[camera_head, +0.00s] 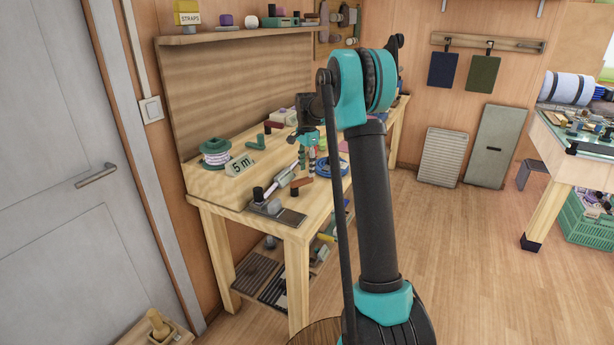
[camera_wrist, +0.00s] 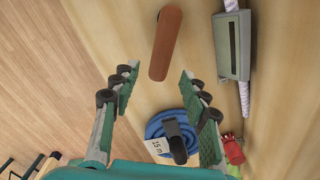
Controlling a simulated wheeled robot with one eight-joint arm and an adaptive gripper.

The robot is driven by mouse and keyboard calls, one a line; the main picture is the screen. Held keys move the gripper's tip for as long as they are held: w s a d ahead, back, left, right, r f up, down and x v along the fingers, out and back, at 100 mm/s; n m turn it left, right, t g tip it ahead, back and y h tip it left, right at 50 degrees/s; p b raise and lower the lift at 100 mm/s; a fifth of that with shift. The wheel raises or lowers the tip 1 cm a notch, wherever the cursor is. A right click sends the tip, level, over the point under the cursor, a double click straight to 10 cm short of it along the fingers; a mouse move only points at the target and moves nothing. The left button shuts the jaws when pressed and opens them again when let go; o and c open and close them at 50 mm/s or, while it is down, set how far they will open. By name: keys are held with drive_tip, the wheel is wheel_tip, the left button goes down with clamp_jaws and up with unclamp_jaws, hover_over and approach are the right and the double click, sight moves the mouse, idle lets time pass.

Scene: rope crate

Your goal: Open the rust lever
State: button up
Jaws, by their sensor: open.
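The rust lever (camera_wrist: 165,43) shows in the wrist view as a rounded rust-brown bar above the pale bench top, just beyond the fingertips. My gripper (camera_wrist: 158,76) is open and empty, one finger on each side of the bar's near end in the picture; no contact shows. In the head view a small rust-brown bar (camera_head: 301,182) lies over the workbench (camera_head: 222,185), below my gripper (camera_head: 307,152). The lever's pivot and mount are hidden.
A grey device (camera_wrist: 232,47) with white rope lies right of the lever in the wrist view. A blue rope coil (camera_wrist: 158,127) with a dark grey-handled piece lies between the fingers in the picture.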

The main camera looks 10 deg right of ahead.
sight(307, 177)
drive_tip(key=shift+f, duration=1.75)
drive_tip(key=shift+c, duration=0.6)
clamp_jaws()
